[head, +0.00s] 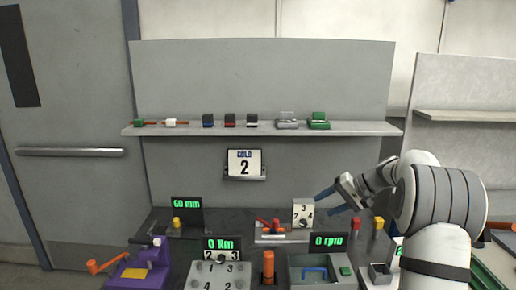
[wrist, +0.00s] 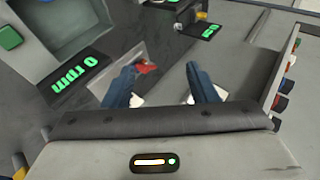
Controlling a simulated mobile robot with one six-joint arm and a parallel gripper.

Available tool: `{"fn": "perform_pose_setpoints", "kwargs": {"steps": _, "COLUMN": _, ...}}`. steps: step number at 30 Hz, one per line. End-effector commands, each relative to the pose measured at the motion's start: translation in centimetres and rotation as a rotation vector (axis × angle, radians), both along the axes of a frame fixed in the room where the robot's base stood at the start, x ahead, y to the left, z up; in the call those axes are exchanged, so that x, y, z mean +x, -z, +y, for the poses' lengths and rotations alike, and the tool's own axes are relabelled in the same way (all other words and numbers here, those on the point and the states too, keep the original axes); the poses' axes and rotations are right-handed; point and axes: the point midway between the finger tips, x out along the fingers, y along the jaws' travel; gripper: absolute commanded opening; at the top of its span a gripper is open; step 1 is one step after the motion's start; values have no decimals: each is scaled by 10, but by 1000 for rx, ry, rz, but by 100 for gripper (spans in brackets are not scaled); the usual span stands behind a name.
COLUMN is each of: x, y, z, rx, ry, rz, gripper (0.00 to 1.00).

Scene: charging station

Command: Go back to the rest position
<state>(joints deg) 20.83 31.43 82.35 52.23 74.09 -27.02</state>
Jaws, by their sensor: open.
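My gripper (head: 324,203) is open, with its two blue fingers pointing left over the right part of the bench. The fingers also show spread apart in the wrist view (wrist: 160,70), with nothing seen held between them. In the head view the fingertips are close to the right side of a white block marked with numbers (head: 303,209). I cannot tell whether they touch it. My arm reaches in from the right, bent at the elbow. No marker for a rest position shows.
The bench carries a "0 rpm" station (head: 328,241), a "0 Nm" display (head: 222,244), a "60 mm" display (head: 187,203), an orange upright handle (head: 268,265) and a purple device (head: 138,272). A shelf (head: 270,129) behind holds several small parts. Space above the bench's left half is clear.

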Motion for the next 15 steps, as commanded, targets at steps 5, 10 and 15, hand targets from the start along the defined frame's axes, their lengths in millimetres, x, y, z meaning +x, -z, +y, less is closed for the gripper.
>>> {"fn": "perform_pose_setpoints", "kwargs": {"steps": 5, "x": -54, "y": 1, "z": 32, "rx": -130, "ry": -24, "rz": 57, "gripper": 52}}
{"fn": "perform_pose_setpoints", "kwargs": {"steps": 10, "x": -128, "y": 10, "z": 59, "rx": -300, "ry": -47, "rz": 106, "gripper": 52}}
{"fn": "perform_pose_setpoints", "kwargs": {"steps": 15, "x": -205, "y": 28, "z": 73, "rx": -473, "ry": -69, "rz": 118, "gripper": 52}}
